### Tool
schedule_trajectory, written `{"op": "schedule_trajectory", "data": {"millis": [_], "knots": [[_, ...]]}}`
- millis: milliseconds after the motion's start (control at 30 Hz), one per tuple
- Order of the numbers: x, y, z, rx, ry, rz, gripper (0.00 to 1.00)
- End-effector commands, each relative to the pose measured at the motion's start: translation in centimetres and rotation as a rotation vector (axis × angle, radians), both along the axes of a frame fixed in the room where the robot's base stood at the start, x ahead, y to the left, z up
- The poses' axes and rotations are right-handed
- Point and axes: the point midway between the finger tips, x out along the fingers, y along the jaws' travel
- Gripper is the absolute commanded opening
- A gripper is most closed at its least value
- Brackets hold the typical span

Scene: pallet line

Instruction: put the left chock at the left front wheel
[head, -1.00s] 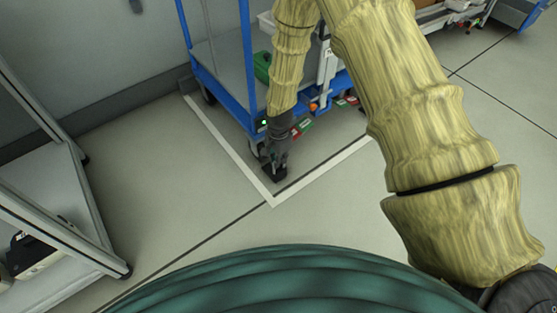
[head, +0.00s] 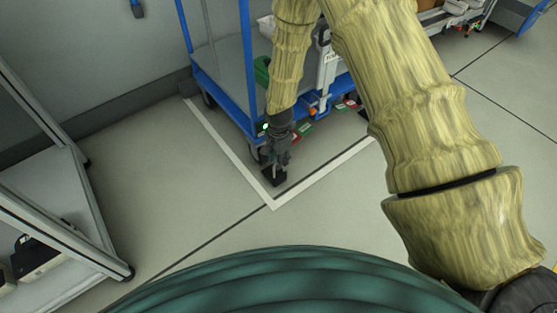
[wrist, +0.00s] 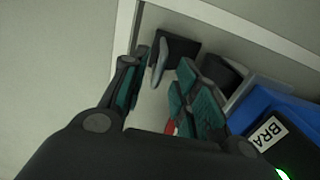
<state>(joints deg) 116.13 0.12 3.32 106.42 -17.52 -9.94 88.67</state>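The left chock (head: 272,179) is a black block on the floor, inside the corner of the white floor line. In the wrist view the chock (wrist: 182,49) has a grey upright handle (wrist: 159,65). The left front wheel (head: 255,152) of the blue cart is dark and partly hidden by my gripper. It also shows in the wrist view (wrist: 219,72), right beside the chock; I cannot tell whether they touch. My gripper (head: 276,165) is low over the chock. Its fingers are apart on either side of the handle, with gaps showing in the wrist view.
A grey rack (head: 75,200) stands at the left. The floor between rack and white line (head: 228,152) is clear.

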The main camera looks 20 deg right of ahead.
Motion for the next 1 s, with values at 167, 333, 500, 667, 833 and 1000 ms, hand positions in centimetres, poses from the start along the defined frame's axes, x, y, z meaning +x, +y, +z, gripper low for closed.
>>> {"op": "schedule_trajectory", "data": {"millis": [167,333,500,667,833,1000], "knots": [[0.0,0.0,3.6,-0.001,0.0,-0.001,0.3],[0.0,0.0,6.2,-0.001,0.001,0.0,0.3],[-0.1,0.0,8.2,-0.001,0.001,0.0,0.3],[-0.1,0.0,9.1,0.0,0.001,0.0,0.3],[-0.1,0.0,9.2,0.0,0.001,0.0,0.3],[-2.3,-0.1,7.5,0.008,0.008,0.064,0.3]]}}
